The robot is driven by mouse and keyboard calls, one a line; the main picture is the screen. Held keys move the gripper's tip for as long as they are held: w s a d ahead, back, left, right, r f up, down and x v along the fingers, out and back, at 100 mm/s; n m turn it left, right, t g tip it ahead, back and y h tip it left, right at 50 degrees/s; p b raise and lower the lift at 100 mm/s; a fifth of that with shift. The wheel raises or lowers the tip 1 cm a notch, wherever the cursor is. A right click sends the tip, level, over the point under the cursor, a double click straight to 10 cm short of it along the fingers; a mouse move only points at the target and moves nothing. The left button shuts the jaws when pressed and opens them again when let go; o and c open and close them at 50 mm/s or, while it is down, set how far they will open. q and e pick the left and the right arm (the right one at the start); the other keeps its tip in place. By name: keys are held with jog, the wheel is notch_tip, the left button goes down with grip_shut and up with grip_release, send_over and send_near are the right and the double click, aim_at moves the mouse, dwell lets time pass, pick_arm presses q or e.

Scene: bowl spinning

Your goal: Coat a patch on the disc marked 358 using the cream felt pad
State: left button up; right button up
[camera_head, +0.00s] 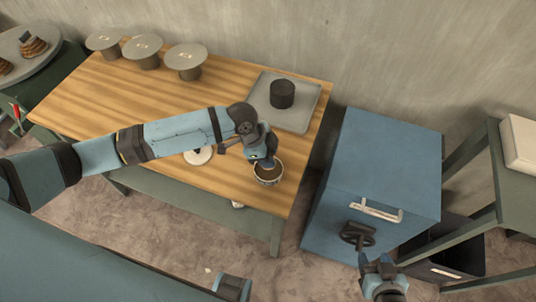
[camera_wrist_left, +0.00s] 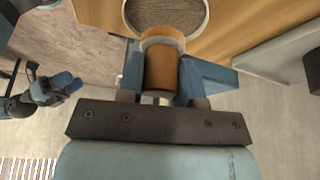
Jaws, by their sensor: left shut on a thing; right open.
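Three grey discs on stands, a left one (camera_head: 103,40), a middle one (camera_head: 142,46) and a right one (camera_head: 186,57), stand at the back left of the wooden table (camera_head: 105,95). Their marks are too small to read, so I cannot tell which is 358. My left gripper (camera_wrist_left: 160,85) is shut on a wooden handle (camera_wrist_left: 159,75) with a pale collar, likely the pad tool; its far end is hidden. It is over a small pale-rimmed bowl (camera_head: 268,178) with brownish contents, also in the left wrist view (camera_wrist_left: 168,14). My right gripper (camera_head: 383,265) is open and empty, right of the table.
A white round piece (camera_head: 198,156) lies on the table, partly behind my left arm. A grey tray (camera_head: 305,110) holds a dark cylinder (camera_head: 282,93). A blue cabinet (camera_head: 385,160) with a handle stands to the right. A round plate (camera_head: 40,70) is at far left.

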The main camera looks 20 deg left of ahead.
aim_at(272, 154)
pick_arm(q)
jog(key=shift+r+p, duration=1.3)
jog(key=shift+r, duration=0.3)
jog(key=shift+r+p, duration=0.45)
jog(key=shift+p, duration=0.05)
